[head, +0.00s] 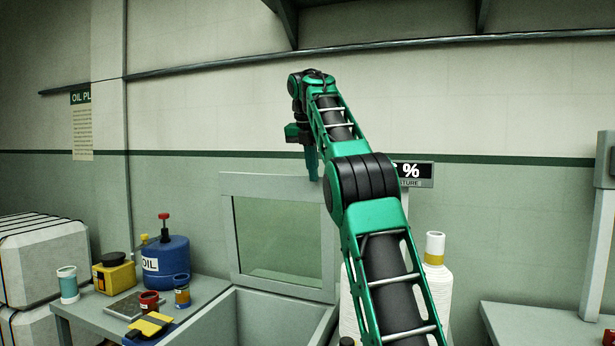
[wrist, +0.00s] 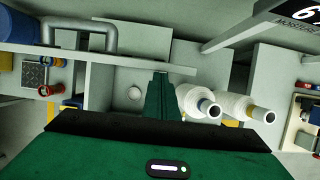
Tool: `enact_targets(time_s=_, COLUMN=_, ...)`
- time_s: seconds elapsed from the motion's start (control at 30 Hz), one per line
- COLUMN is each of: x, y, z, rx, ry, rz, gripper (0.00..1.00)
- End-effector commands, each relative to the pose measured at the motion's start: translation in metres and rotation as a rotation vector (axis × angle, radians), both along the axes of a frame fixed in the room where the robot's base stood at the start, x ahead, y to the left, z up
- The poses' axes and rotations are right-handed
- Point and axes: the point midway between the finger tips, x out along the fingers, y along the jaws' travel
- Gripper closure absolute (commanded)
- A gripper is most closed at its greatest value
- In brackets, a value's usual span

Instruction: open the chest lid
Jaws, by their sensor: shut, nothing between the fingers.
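The chest (head: 285,312) is a pale grey box at the lower middle of the head view. Its lid (head: 232,240), a grey frame around a greenish pane, stands steeply raised, and the box top is open. My gripper (head: 313,176) points down at the lid's upper right edge. Its fingers are shut and hold nothing. I cannot tell if they touch the lid. In the wrist view the shut green fingertips (wrist: 160,78) show beside a long pale bar, probably the lid's edge. My arm hides the right side of the chest.
A left table (head: 98,312) holds a blue oil can (head: 166,268), a yellow box (head: 114,277) and small cups. White spools (head: 437,285) stand right of the chest; two show in the wrist view (wrist: 240,107). Another bench (head: 540,325) is at right. A wall sign (head: 423,173) is behind my arm.

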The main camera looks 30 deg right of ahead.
Motion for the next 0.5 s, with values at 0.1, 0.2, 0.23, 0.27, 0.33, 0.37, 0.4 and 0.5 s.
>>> enact_targets(time_s=0.1, x=-0.001, y=-0.002, z=0.000, rx=0.000, ry=0.001, rz=-0.004, gripper=1.00)
enact_targets(time_s=0.2, x=-0.001, y=-0.003, z=0.001, rx=0.000, ry=0.000, rz=-0.004, gripper=1.00)
enact_targets(time_s=0.23, x=-0.001, y=-0.003, z=0.002, rx=0.000, ry=0.000, rz=-0.004, gripper=1.00)
enact_targets(time_s=0.27, x=-0.001, y=-0.003, z=0.003, rx=-0.002, ry=0.000, rz=-0.005, gripper=1.00)
enact_targets(time_s=0.33, x=-0.001, y=-0.002, z=0.005, rx=-0.001, ry=0.000, rz=-0.004, gripper=1.00)
enact_targets(time_s=0.37, x=-0.001, y=-0.001, z=0.007, rx=-0.001, ry=0.000, rz=-0.004, gripper=1.00)
enact_targets(time_s=0.4, x=-0.001, y=0.000, z=0.010, rx=-0.001, ry=0.000, rz=-0.003, gripper=1.00)
enact_targets(time_s=0.5, x=-0.002, y=0.001, z=0.016, rx=-0.001, ry=0.000, rz=-0.004, gripper=1.00)
